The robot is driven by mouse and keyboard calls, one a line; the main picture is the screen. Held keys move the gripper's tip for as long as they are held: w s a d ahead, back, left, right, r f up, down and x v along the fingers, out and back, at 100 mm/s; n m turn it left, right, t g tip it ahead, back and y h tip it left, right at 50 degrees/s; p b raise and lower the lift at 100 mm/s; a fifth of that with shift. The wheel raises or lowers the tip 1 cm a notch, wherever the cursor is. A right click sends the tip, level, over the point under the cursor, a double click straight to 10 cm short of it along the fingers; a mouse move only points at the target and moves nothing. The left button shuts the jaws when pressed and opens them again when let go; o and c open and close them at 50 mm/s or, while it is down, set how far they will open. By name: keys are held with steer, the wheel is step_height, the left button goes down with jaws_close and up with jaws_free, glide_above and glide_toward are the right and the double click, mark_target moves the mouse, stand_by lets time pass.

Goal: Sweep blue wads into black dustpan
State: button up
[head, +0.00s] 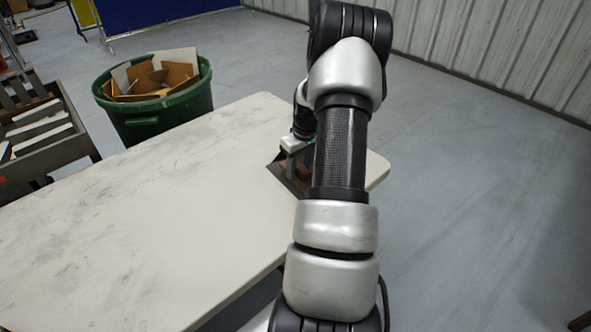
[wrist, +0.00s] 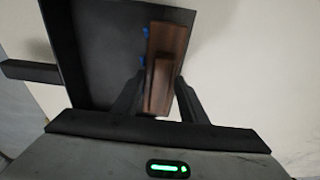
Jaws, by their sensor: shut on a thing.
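In the wrist view my gripper (wrist: 158,95) is shut on a brown wooden brush (wrist: 168,45), one finger on each side of it. The black dustpan (wrist: 85,55) lies under and to the left of the brush, with its handle (wrist: 30,71) pointing left. Small blue wads (wrist: 146,32) show at the brush's left edge, over the dustpan's floor; the brush may hide others. In the head view the dustpan (head: 283,170) and brush show only partly behind my arm, near the table's far right end.
The pale table (head: 130,225) is bare to the left. A green bin (head: 150,118) of cardboard stands beyond its far edge. A dark slatted crate (head: 45,130) stands at the left. Open grey floor lies to the right.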

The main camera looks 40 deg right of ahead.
steer(key=shift+s+d, duration=0.1)
steer(key=shift+d, duration=0.65)
step_height(320, 180, up, 9)
steer(key=p, duration=0.5)
stand_by(0.4)
